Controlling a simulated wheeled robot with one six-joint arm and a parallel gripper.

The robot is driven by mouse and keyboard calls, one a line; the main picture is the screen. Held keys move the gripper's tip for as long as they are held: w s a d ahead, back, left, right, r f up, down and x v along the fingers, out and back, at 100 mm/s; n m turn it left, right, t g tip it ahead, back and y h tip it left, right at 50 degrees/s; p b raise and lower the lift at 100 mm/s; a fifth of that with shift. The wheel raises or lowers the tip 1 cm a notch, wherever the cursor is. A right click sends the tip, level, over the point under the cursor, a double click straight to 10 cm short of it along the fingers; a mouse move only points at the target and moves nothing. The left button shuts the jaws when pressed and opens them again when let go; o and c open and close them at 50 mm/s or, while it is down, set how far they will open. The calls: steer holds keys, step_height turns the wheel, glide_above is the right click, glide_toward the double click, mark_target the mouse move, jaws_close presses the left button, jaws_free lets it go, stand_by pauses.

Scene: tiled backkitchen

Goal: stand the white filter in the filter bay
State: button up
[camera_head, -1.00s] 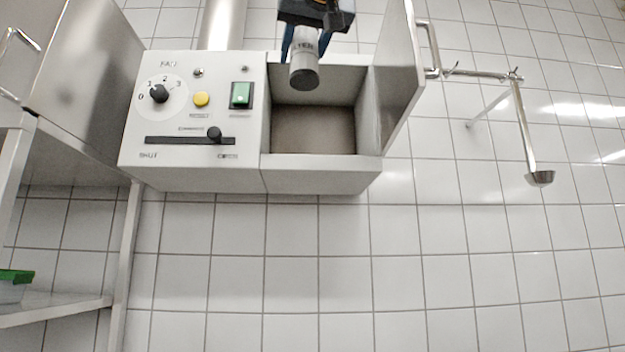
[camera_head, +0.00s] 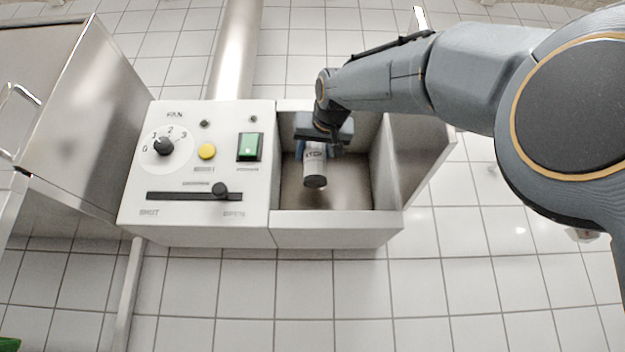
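The white filter (camera_head: 315,163) is a small pale cylinder with dark lettering and a dark lower end cap. My gripper (camera_head: 317,150) is shut on its upper part, with blue fingers on either side. The filter hangs roughly upright inside the open filter bay (camera_head: 335,224), a grey box with its lid swung open to the right. A dark shadow lies on the bay floor just below the filter, and I cannot tell whether the filter touches the floor. My arm reaches in from the right.
Left of the bay is a control panel with a fan dial (camera_head: 164,147), a yellow button (camera_head: 207,151), a green switch (camera_head: 250,147) and a slider (camera_head: 220,190). The open lid (camera_head: 418,160) stands close to my arm. A steel cabinet (camera_head: 60,110) is at the left.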

steer(key=w+p, duration=0.2)
steer(key=w, duration=0.4)
step_height(320, 180, down, 7)
steer(key=shift+s+p, duration=0.15)
steer(key=shift+p, duration=0.2)
steer(key=shift+f, duration=0.1)
steer(key=o, duration=1.2)
